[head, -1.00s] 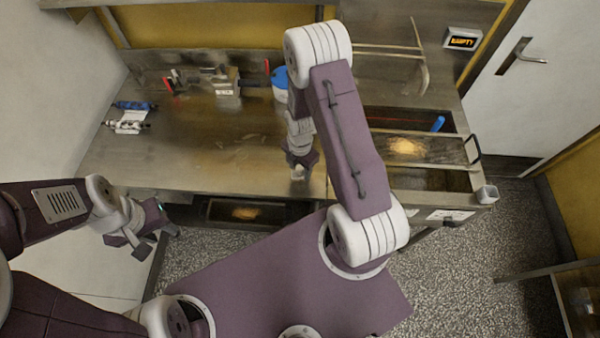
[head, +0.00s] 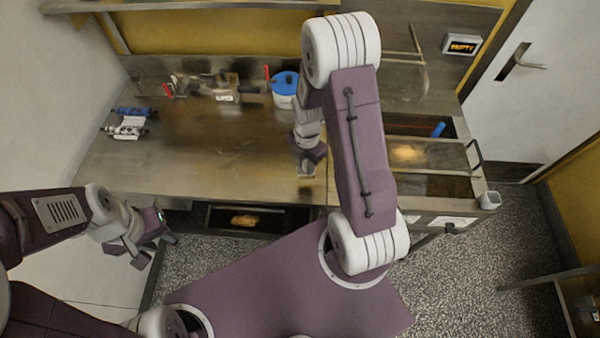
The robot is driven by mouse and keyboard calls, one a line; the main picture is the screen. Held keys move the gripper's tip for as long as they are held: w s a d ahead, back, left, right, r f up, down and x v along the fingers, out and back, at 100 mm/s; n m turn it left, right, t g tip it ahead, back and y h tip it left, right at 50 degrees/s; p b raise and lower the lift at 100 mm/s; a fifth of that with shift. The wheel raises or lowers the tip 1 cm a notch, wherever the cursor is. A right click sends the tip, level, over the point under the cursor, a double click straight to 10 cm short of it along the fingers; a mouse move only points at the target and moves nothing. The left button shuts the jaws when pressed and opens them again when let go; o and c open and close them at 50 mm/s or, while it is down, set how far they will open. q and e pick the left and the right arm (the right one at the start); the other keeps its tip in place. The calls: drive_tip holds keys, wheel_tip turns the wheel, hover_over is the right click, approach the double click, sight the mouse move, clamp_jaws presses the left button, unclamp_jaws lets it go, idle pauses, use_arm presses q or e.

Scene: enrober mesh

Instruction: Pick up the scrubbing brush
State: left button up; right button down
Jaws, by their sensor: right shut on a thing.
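My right gripper (head: 306,172) points down over the front middle of the steel worktop (head: 200,165). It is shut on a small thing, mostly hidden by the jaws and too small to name. I cannot make out a scrubbing brush for certain. A blue handle-like thing (head: 438,129) lies in the open trough at the right; I cannot tell what it is part of. My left gripper (head: 156,250) hangs at the lower left, in front of the worktop's edge. Its fingers are apart and empty.
A white tub with a blue lid (head: 285,88) stands at the back. Left of it are metal fittings with red handles (head: 220,88). Blue and white rolls (head: 128,124) lie at the left. A mesh-topped trough (head: 410,155) is at the right. The worktop's middle is clear.

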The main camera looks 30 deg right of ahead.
drive_tip(key=s+d+r+b, duration=0.1)
drive_tip(key=d+r, duration=0.4)
drive_tip(key=d, duration=0.4)
drive_tip(key=shift+s+d+r, duration=0.2)
drive_tip(key=shift+d+r, duration=0.15)
drive_tip(key=shift+r, duration=0.05)
drive_tip(key=c, duration=1.8)
unclamp_jaws()
clamp_jaws()
